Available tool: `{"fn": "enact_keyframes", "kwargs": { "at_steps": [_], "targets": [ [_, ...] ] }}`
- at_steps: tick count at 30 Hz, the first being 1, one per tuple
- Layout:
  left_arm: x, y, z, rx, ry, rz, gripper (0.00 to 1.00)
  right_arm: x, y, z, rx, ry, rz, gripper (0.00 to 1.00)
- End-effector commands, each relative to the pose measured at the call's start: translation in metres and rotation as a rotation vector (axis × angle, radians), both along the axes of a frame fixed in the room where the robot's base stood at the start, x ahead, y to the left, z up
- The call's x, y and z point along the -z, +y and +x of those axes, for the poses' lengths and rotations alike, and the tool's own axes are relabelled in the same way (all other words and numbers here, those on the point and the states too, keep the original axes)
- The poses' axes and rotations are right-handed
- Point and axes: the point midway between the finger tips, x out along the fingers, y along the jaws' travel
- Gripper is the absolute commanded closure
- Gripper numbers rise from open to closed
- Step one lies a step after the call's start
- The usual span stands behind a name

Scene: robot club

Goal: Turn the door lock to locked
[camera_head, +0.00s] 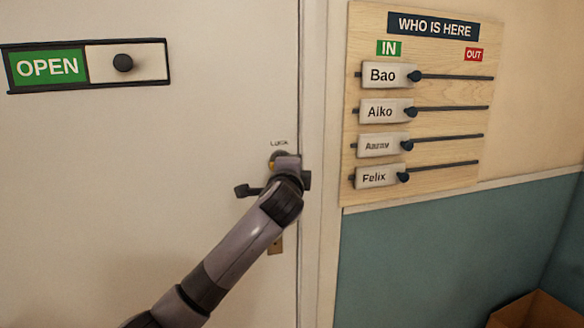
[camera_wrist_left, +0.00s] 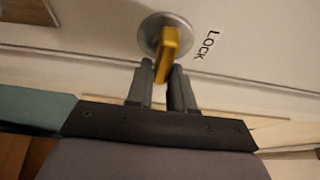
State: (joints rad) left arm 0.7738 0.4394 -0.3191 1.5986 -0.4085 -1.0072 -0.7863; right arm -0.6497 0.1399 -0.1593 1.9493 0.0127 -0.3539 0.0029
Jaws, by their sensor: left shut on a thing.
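The door lock has a round silver plate (camera_wrist_left: 153,27) and a yellow thumb-turn (camera_wrist_left: 168,52), with the word LOCK beside it. In the wrist view my left gripper (camera_wrist_left: 162,68) is shut on the thumb-turn, one finger on each side. The turn points away from the plate toward the gripper, slightly slanted. In the head view the lock (camera_head: 277,158) is mostly covered by my left gripper and wrist (camera_head: 288,168). The LOCK label (camera_head: 279,143) shows just above it. Its exact turn angle is hidden there. My right gripper is not in view.
An OPEN sign with a slider (camera_head: 124,63) is on the door at upper left. A wooden name board (camera_head: 425,185) with several sliders hangs right of the door frame (camera_head: 322,250). A cardboard box (camera_head: 537,311) stands at lower right.

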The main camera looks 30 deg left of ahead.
Motion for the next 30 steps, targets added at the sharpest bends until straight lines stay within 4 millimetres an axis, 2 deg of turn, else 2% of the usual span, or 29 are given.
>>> {"fn": "enact_keyframes", "kwargs": {
  "at_steps": [1, 3, 16, 30],
  "targets": [
    [0.0, 0.0, 0.0, -0.001, 0.001, 0.0, 0.75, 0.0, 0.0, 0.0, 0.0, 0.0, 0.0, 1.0],
    [0.0, 0.0, 0.0, -0.001, 0.001, 0.0, 0.57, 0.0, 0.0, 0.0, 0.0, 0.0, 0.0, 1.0],
    [0.0, -0.004, -0.006, 0.001, -0.002, 0.0, 0.57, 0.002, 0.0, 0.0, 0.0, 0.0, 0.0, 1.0],
    [0.001, -0.028, -0.055, 0.0, 0.0, -0.001, 0.57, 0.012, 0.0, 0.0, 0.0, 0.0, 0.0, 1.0]
  ]
}}
